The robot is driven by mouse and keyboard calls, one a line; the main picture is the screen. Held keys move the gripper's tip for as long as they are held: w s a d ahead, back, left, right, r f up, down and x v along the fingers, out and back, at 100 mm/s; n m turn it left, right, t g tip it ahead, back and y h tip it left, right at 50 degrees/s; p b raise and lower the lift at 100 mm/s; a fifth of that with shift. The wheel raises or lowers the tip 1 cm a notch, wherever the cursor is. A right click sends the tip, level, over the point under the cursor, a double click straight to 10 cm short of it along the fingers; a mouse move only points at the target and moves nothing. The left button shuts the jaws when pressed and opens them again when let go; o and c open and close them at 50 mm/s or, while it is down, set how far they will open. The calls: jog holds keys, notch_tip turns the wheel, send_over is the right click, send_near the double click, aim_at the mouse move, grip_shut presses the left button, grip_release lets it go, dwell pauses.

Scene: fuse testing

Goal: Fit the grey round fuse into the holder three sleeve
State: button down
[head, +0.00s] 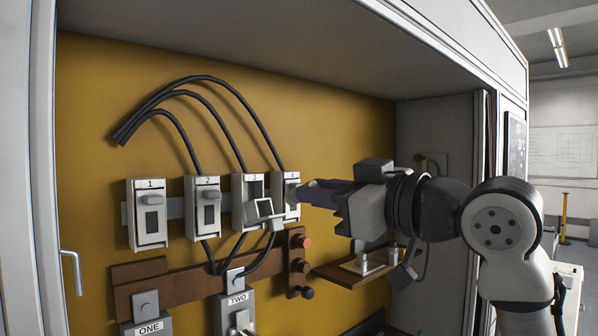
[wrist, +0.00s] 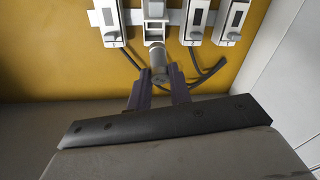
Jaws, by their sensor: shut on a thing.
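Holder three (head: 247,190) is the third white unit from the left on the yellow panel. Its sleeve (head: 262,209) is swung out and tilted toward me. In the wrist view the sleeve (wrist: 154,32) is in line with my fingers. My gripper (wrist: 160,92) is shut on the grey round fuse (wrist: 160,74), which points at the sleeve. The fuse's front end is close to the sleeve's mouth, but I cannot tell whether they touch. In the head view my gripper (head: 306,192) is in front of holder four (head: 291,203), right of the sleeve; the fuse is not clear there.
Holders one (head: 150,230) and two (head: 203,225) stand to the left. Black cables (head: 205,80) arch above the row. The cabinet wall is at right.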

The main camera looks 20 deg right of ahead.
aim_at(280, 226)
jog(key=shift+s, duration=0.15)
dwell(0.3)
jog(key=shift+w+a+f+b, duration=0.2)
jog(key=shift+w+a+f, duration=0.15)
jog(key=shift+w, duration=0.5)
jog(key=shift+w+a+f+b, duration=0.15)
jog(key=shift+w+a+f, duration=0.15)
jog(key=shift+w, duration=0.6)
jog(key=shift+w+a+f+b, duration=0.25)
jog(key=shift+w+f, duration=0.1)
jog(key=shift+w, duration=0.5)
jog(key=shift+w+a+f, duration=0.1)
jog(key=shift+w, duration=0.15)
jog(key=shift+w+a+f, duration=0.1)
jog(key=shift+w, duration=0.15)
jog(key=shift+w, duration=0.15)
jog(key=shift+w+a+f, duration=0.15)
jog(key=shift+w+f, duration=0.05)
jog(key=shift+w, duration=0.1)
jog(key=shift+w+a+f, duration=0.15)
jog(key=shift+w, duration=0.3)
jog(key=shift+w+a+f, duration=0.15)
jog(key=shift+w, duration=0.25)
dwell(1.6)
jog(key=c, duration=0.7)
grip_release()
